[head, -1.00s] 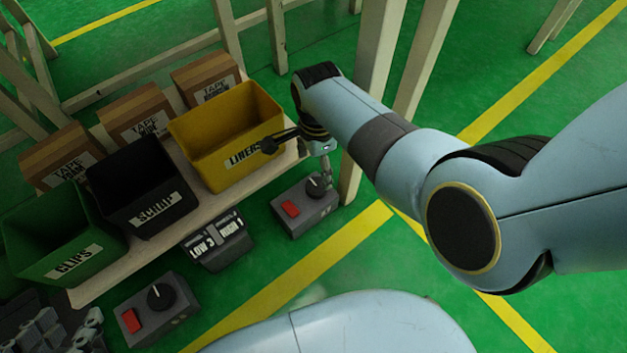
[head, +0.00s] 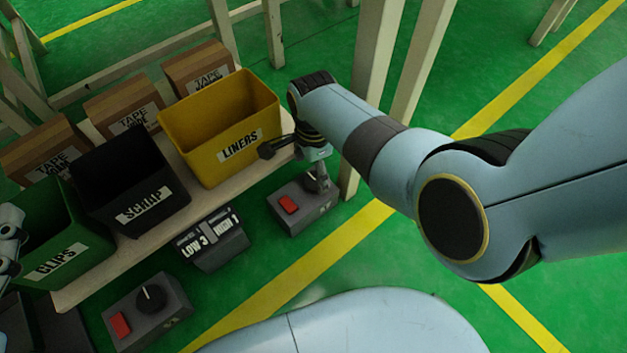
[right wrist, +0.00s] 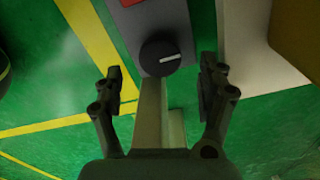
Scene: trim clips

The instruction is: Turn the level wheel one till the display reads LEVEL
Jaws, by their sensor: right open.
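I cannot read which is one. My right gripper (head: 317,174) is open above the right box's wheel. In the right wrist view, that wheel (right wrist: 160,54) lies between and beyond the fingertips (right wrist: 160,78), apparently untouched. Part of my left gripper (head: 9,240) shows at the left edge; its jaws are unclear.
A shelf (head: 72,294) carries a green CLIPS bin (head: 62,262), a black SCRAP bin (head: 143,207) and a yellow LINERS bin (head: 238,145). TAPE cartons (head: 125,106) stand behind. A pale post (head: 377,62) rises beside my right arm. Green floor is free to the front.

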